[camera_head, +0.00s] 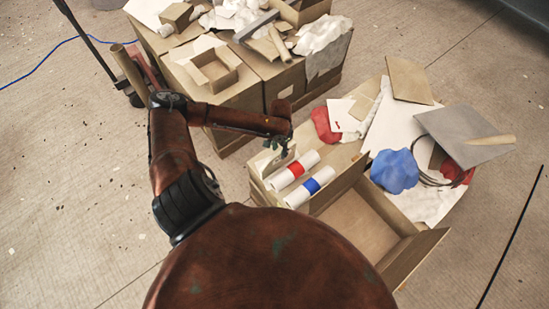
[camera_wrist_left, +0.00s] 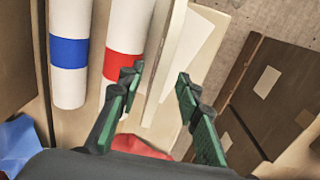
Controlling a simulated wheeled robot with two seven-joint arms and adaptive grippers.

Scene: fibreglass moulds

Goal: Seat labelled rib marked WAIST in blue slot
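My left gripper (camera_head: 279,142) reaches in over the back left end of the open wooden box. In the left wrist view the gripper (camera_wrist_left: 160,75) has its green fingers spread apart. A thin pale upright board (camera_wrist_left: 168,60) shows between and beyond the fingertips, and no contact is visible. In the head view this board (camera_head: 280,163) stands beside the rolls, partly hidden by the gripper. I can read no WAIST label and cannot make out a blue slot. A white roll with a blue band (camera_head: 311,187) lies beside one with a red band (camera_head: 295,170). My right gripper is out of view.
Blue cloth (camera_head: 395,171), red cloth (camera_head: 325,126), white sheets and a grey plate (camera_head: 466,136) clutter the bench to the right. The box's inner compartment (camera_head: 358,226) looks empty. Cluttered cardboard boxes (camera_head: 225,92) stand behind the arm. Floor at left is mostly clear.

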